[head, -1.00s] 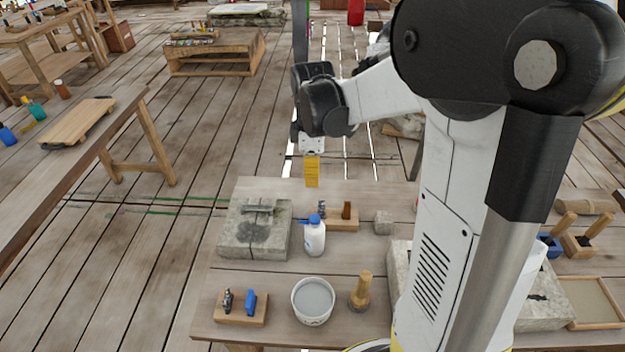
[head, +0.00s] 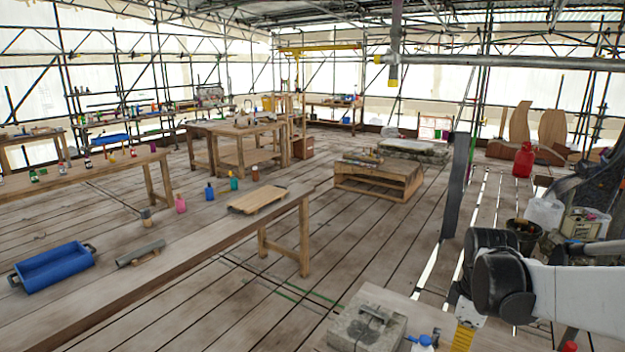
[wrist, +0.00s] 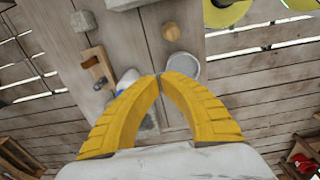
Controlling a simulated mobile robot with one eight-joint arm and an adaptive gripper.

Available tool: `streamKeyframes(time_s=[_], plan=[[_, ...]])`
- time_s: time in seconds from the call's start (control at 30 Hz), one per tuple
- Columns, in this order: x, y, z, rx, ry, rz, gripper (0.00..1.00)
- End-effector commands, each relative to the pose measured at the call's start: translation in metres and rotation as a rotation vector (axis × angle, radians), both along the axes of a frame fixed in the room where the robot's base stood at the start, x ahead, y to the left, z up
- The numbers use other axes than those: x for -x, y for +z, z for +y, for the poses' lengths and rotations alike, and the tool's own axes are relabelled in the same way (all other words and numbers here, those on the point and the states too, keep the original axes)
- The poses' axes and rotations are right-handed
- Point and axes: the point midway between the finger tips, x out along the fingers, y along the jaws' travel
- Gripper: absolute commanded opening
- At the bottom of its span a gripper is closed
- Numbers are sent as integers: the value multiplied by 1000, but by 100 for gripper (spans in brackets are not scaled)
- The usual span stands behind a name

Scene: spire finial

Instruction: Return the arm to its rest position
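My arm reaches in from the right edge of the head view and its gripper (head: 463,336) hangs at the bottom, with a yellow finger showing and the tips cut off by the frame. In the wrist view the two yellow fingers of my gripper (wrist: 160,76) curve together and their tips meet, with nothing seen between them. The gripper is above the worktable (wrist: 135,45), apart from the things on it. Beyond the tips are a white bottle (wrist: 127,78) and a bucket of grey material (wrist: 184,68).
A grey stone block (head: 366,326) lies on the worktable at the bottom of the head view. A long bench (head: 205,243) runs at left with a blue tray (head: 52,268). A dark upright post (head: 455,188) stands beyond the arm. Open plank floor lies between.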

Motion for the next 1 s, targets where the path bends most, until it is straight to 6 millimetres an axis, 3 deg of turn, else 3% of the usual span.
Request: streamKeyframes(time_s=[0.37, 0.53, 0.8, 1.0], plan=[[31, 11, 36, 2, -232, -152, 0], [55, 11, 59, -28, -394, -259, 0], [106, -10, 99, -188, -738, -474, 0], [124, -22, 112, -290, -878, -546, 0]])
